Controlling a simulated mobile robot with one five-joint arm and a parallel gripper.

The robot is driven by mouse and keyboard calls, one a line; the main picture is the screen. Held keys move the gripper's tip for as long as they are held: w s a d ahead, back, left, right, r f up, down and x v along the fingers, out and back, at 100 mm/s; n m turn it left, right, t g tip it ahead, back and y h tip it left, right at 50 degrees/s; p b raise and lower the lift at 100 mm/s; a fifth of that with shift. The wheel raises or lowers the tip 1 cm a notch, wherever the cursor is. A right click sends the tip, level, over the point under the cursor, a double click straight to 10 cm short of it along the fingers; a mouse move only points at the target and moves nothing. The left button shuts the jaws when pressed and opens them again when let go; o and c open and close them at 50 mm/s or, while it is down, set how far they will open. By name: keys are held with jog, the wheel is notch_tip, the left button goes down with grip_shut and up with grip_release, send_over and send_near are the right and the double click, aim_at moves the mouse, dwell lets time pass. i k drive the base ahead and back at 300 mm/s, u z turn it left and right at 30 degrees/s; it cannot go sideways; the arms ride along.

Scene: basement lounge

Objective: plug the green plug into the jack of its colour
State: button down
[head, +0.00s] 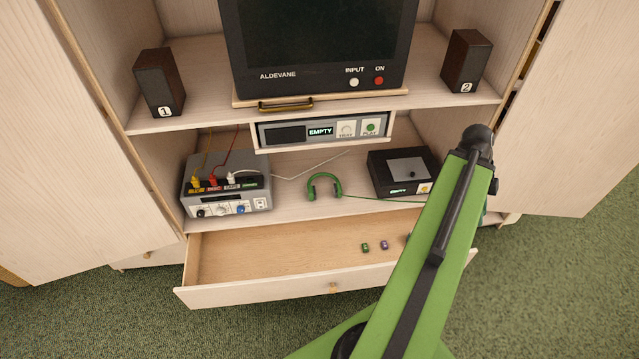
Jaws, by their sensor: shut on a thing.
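A green headset (324,186) lies on the lower shelf. Its thin green cable (375,198) runs right and passes behind my arm, so its end and the green plug are hidden. A grey amplifier box (228,197) stands at the left of the shelf. Along its top front edge are yellow, red and white plugs over coloured labels. A green label (250,183) at the right end of this row has no plug visible at it. My green arm crosses the right side, and my gripper is hidden behind its far end.
A drawer (270,262) is pulled open below, with small green (365,247) and purple (384,245) items inside. A grey player (322,131) hangs above. Cabinet doors stand open both sides.

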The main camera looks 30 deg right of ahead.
aim_at(250, 182)
jog(key=z, duration=0.25)
jog(key=k, duration=0.25)
jog(key=u, duration=1.3)
jog(key=i, duration=1.3)
jog(key=u, duration=0.45)
